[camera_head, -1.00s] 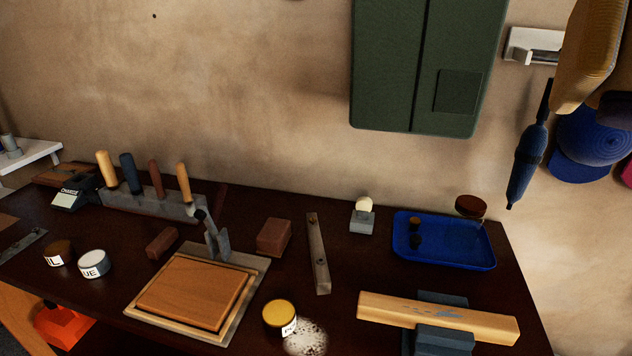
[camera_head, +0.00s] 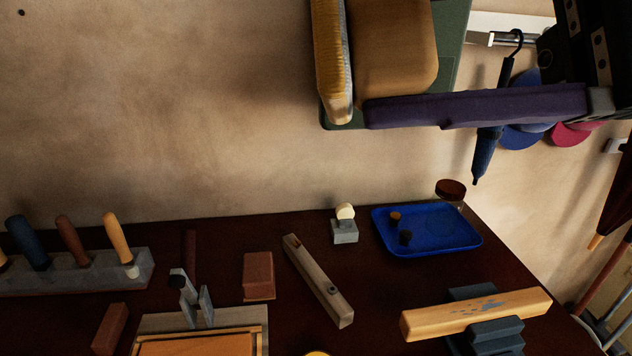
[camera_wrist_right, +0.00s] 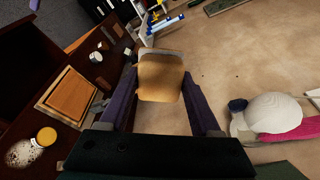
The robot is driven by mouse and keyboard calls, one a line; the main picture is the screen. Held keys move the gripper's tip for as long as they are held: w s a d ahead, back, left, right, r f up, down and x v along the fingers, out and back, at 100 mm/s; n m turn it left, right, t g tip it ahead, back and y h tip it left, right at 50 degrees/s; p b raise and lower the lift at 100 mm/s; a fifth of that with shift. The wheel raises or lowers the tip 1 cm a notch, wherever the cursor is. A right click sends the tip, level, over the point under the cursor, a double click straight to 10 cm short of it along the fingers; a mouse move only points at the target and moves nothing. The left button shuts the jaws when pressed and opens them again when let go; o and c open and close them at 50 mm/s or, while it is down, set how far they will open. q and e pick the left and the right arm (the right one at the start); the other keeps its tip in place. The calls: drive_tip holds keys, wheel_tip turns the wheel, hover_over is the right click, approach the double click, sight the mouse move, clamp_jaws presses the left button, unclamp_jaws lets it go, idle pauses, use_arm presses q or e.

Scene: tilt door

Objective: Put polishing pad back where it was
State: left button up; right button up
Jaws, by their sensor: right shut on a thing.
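My right gripper (camera_head: 374,112) comes in from the upper right with long purple fingers. It is shut on a tan block with a fuzzy yellow face, which seems to be the polishing pad (camera_head: 395,45). The pad is held up in the air in front of the wall and hides part of the green cabinet (camera_head: 450,60). In the right wrist view, the pad (camera_wrist_right: 160,80) sits between the two purple fingers of the gripper (camera_wrist_right: 162,92). My left gripper is not in view.
A dark bench holds a blue tray (camera_head: 427,230), a wooden bar (camera_head: 475,314) over a grey block, and a tool rack (camera_head: 75,272). A blue tool (camera_head: 484,155) hangs from a hook. Blue and pink round items (camera_head: 570,133) hang behind it. The wall left of the pad is clear.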

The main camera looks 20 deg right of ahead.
drive_tip(key=a+f+n+g+h+b, duration=0.4)
drive_tip(key=f+n+g+h+b, duration=0.4)
drive_tip(key=f, duration=0.7)
drive_tip(key=w+d+f+h+b, duration=0.5)
drive_tip(key=d+f+h+b, duration=0.25)
drive_tip(key=d, duration=0.45)
drive_tip(key=shift+n+t+y, duration=0.35)
drive_tip(key=shift+n+t, duration=0.05)
drive_tip(key=f+b, duration=0.2)
drive_tip(key=f, duration=0.4)
drive_tip(key=f+b, duration=0.2)
drive_tip(key=f, duration=0.5)
drive_tip(key=f+b, duration=0.2)
drive_tip(key=f, duration=0.4)
drive_tip(key=shift+s+f, duration=0.25)
drive_tip(key=shift+f, duration=0.15)
drive_tip(key=o, duration=1.2)
drive_tip(key=shift+f, duration=0.1)
